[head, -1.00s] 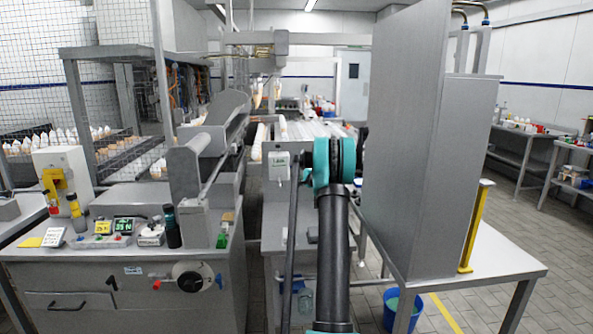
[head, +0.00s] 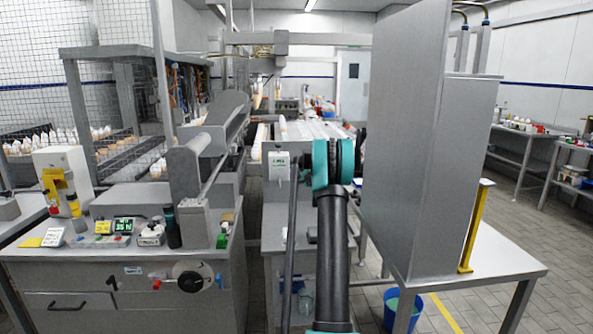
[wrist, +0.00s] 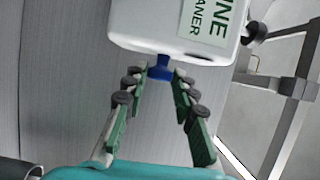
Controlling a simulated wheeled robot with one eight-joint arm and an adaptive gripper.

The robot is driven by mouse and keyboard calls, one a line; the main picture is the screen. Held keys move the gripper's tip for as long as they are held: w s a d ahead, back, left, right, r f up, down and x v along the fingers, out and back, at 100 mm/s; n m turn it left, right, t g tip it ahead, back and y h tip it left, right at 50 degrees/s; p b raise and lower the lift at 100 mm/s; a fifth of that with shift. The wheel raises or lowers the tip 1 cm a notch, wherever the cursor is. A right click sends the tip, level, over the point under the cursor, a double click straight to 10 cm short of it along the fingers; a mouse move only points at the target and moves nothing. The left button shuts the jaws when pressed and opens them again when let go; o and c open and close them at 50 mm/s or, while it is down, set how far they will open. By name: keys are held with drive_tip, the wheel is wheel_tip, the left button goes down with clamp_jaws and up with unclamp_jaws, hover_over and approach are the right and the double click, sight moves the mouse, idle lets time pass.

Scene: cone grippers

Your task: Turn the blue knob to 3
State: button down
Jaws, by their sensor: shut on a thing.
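A blue knob (wrist: 160,69) sticks out from the underside of a white box (wrist: 165,30) in the wrist view. The box carries a label with green lettering, partly cut off. My gripper (wrist: 160,78) has its green-and-grey fingers closed in on either side of the knob, with their tips at it. No number or scale is readable by the knob, so its setting cannot be told. My gripper cannot be made out there.
A grey upright panel (head: 420,150) stands close on the right of my arm, on a steel table (head: 500,262). A blue bucket (head: 402,310) is on the floor.

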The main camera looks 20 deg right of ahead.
drive_tip(key=m+g, duration=0.1)
drive_tip(key=g, duration=0.2)
drive_tip(key=r+m+g, duration=0.1)
drive_tip(key=g, duration=0.3)
drive_tip(key=w+m+g+y, duration=0.1)
drive_tip(key=g, duration=0.2)
drive_tip(key=shift+d+r+g, duration=0.15)
drive_tip(key=shift+r+g, duration=0.25)
drive_tip(key=shift+g, duration=0.3)
idle(0.4)
drive_tip(key=c, duration=1.2)
unclamp_jaws()
drive_tip(key=v, duration=1.2)
drive_tip(key=shift+d, duration=0.1)
